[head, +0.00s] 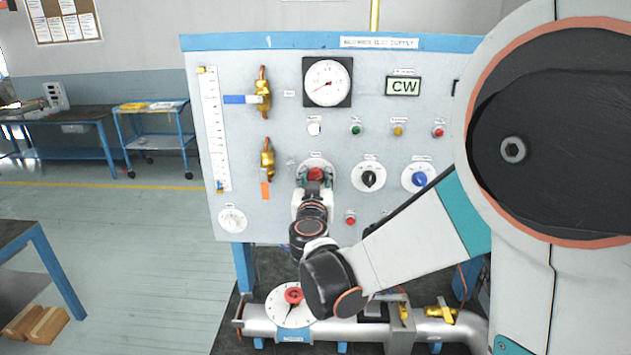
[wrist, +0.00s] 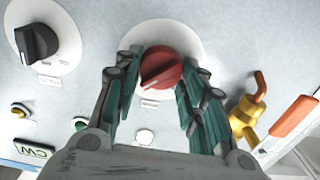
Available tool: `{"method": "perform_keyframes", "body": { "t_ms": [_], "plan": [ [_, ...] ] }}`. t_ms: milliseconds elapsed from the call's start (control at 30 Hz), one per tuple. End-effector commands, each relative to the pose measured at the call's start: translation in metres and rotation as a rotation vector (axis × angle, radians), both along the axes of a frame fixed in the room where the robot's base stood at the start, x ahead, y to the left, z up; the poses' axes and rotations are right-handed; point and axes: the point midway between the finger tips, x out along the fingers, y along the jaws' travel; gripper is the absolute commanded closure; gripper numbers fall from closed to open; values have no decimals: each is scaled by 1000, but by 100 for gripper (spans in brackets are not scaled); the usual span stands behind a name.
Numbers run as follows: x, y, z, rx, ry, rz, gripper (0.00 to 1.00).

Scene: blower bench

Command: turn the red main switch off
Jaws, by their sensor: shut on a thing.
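The red main switch (wrist: 160,68) is a round red knob with a white mark on a white round plate on the panel. In the head view the red switch (head: 316,174) shows just above my gripper (head: 314,188). In the wrist view my gripper (wrist: 160,85) has its teal-padded fingers on both sides of the red knob, shut on it. The white mark on the knob points to the lower left in the wrist view. The lettering on its plate is too small to read.
A black knob (head: 369,179) and a blue knob (head: 418,179) sit right of the red switch. Brass valves (head: 267,160) are at its left, one with an orange handle. A red knob on a white dial (head: 293,295) sits on the pipe below.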

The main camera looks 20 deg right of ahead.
Motion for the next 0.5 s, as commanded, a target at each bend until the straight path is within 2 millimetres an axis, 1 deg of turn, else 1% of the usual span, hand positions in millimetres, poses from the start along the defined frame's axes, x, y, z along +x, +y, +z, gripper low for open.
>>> {"method": "perform_keyframes", "body": {
  "t_ms": [267, 500],
  "plan": [
    [0, 1, 0, -112, 36, 0, 86],
    [0, 2, -1, -306, 100, 1, 86]
  ]
}}
